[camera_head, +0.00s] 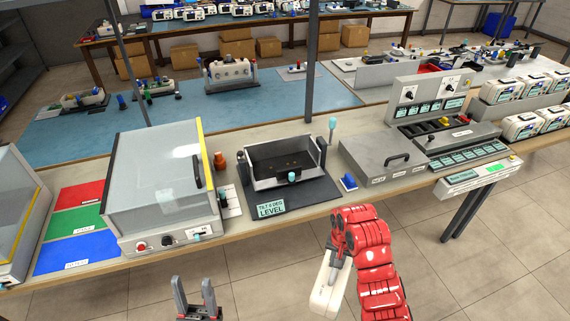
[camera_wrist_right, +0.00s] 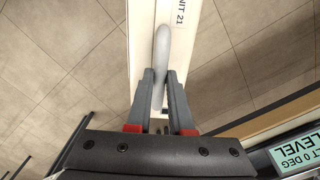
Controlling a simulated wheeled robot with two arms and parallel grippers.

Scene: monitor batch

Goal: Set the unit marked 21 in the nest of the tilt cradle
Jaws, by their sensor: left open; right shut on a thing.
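The unit marked 21 (camera_head: 327,286) is a white block with a grey handle. My right gripper (camera_head: 338,250) is shut on it and holds it in front of the bench, over the floor. In the right wrist view the gripper (camera_wrist_right: 160,82) grips the handle, and the unit (camera_wrist_right: 142,40) carries a partly cut-off label ending in 21. The tilt cradle (camera_head: 290,205) stands on the bench beyond. Its dark tray-like nest (camera_head: 277,163) looks empty, and its display reads tilt 0 deg, level. My left gripper (camera_head: 195,298) is open and empty at the bottom edge, clear of the bench.
A clear-lidded box (camera_head: 155,180) stands left of the cradle, beside red, green and blue mats (camera_head: 78,222). A knob-topped post (camera_head: 332,128) rises behind the cradle's right side.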

